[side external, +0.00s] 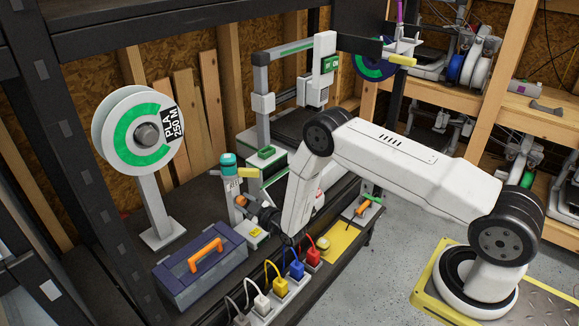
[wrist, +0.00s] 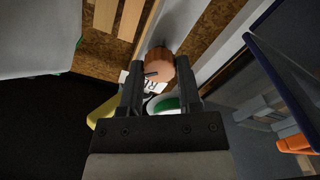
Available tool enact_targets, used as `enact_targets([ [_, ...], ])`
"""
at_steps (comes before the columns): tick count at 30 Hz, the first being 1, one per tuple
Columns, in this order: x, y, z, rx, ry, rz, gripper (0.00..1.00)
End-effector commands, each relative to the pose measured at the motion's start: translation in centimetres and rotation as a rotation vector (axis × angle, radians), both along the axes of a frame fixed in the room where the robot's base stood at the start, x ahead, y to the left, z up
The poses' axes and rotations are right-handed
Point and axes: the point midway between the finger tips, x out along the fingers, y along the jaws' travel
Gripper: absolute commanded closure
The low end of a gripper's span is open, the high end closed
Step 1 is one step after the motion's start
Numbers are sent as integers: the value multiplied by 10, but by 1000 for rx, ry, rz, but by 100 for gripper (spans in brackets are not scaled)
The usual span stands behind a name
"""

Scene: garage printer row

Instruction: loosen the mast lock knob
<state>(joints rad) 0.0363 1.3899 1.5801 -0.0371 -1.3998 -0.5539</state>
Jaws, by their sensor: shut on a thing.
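The orange-brown round knob (wrist: 158,66) sits between my fingertips in the wrist view, with a dark line across its face. A pale grey upright, likely the mast, runs behind it. My gripper (wrist: 160,84) is shut on the knob, one finger on each side. In the side view my gripper (side external: 268,215) reaches left at a short grey post with a teal top (side external: 229,161).
A blue-grey toolbox with an orange handle (side external: 205,254) stands in front of the post. A row of coloured plugs (side external: 278,281) lies to its right. A filament spool (side external: 139,133) stands at left. A printer frame (side external: 264,98) rises behind.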

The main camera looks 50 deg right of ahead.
Motion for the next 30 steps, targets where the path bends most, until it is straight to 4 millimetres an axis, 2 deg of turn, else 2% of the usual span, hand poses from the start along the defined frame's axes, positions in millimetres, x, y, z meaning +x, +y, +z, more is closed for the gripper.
enact_targets([
  [16, 0, 0, -1, -37, 2, 0, 100],
  [17, 0, 0, -1, -37, 2, 0, 47],
  [19, 0, 0, -1, -37, 2, -1, 25],
  [20, 0, 0, -1, -37, 2, -1, 21],
  [30, -1, 0, 0, -37, 1, -1, 21],
])
